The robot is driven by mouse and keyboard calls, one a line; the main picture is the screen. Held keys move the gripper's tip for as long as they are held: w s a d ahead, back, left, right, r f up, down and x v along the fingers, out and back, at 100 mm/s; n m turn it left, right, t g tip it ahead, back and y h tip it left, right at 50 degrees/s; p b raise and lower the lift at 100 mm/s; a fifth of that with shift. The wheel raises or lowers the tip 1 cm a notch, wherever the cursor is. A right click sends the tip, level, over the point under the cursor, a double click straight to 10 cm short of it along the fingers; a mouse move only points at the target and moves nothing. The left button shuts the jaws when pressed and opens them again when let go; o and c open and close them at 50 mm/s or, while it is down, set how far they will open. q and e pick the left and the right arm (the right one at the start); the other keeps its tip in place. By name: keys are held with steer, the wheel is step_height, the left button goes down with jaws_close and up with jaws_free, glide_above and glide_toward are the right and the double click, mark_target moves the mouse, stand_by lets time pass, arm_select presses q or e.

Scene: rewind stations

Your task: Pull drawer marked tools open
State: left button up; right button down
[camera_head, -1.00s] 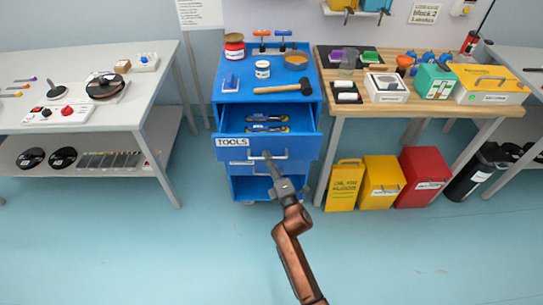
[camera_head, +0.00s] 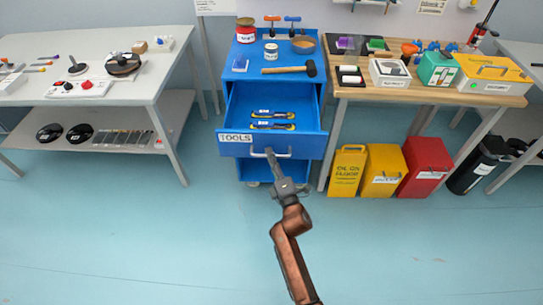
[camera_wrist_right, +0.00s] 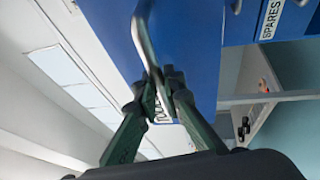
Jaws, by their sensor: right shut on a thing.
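The blue drawer marked TOOLS (camera_head: 303,146) is pulled well out of the blue cabinet (camera_head: 312,83). Its label shows at the left of its front, and blue-and-yellow tools (camera_head: 272,126) lie inside. My right gripper (camera_head: 270,155) is shut on the drawer's metal bar handle (camera_head: 286,155), left of the handle's middle. In the right wrist view, the two dark green fingers (camera_wrist_right: 162,85) are closed around the grey handle bar (camera_wrist_right: 146,35), in front of the blue drawer face. My left gripper is not in view.
A grey table (camera_head: 125,95) stands at the left and a wooden workbench (camera_head: 430,93) at the right. Yellow and red bins (camera_head: 425,166) stand on the floor right of the cabinet. The floor in front is clear.

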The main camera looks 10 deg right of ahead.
steer(key=c, duration=2)
jaws_free()
